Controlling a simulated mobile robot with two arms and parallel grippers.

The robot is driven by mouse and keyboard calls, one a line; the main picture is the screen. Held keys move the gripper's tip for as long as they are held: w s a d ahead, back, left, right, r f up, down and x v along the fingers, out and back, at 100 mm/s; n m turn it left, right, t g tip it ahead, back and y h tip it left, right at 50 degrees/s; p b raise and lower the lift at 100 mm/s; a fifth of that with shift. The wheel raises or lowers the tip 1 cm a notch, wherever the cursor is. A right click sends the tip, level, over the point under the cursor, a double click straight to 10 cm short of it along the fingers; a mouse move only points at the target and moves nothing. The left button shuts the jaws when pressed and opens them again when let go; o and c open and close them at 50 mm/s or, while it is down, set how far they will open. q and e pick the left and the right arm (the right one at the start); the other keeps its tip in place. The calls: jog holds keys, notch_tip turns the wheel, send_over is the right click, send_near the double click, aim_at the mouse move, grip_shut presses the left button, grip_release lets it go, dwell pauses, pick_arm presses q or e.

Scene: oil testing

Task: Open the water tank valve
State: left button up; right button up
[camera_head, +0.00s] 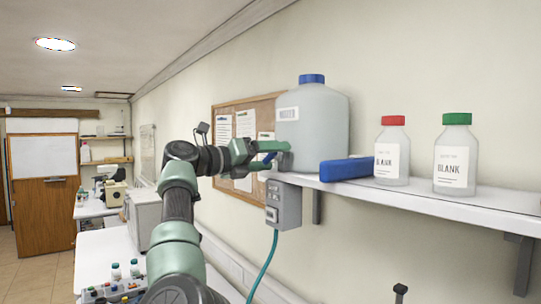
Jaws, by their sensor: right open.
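The water tank (312,122) is a large translucent jug with a blue cap. It stands on the left end of the white wall shelf. Its valve (270,157), with a small blue handle, shows low on the tank's left side. My right gripper (273,155) is at the valve, with its green fingers apart around the blue handle. I cannot tell whether the fingers touch it, and they partly hide the valve. My left gripper is not in view.
A blue case (345,169), a red-capped bottle (391,160) and a green-capped bottle (455,165) stand right of the tank on the shelf (420,191). A grey box (284,205) with a teal hose hangs below. A cork board (222,112) is behind.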

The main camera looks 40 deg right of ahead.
jog(key=shift+w, duration=0.15)
jog(key=shift+w+f, duration=0.1)
jog(key=shift+c, duration=1)
jog(key=c, duration=1.2)
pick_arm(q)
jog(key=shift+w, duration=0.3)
pick_arm(e)
jog(key=shift+n, duration=0.4)
jog(key=n, duration=0.4)
jog(key=shift+n, duration=0.4)
jog(key=n, duration=0.5)
jog(key=shift+n, duration=0.3)
jog(key=shift+f, duration=0.1)
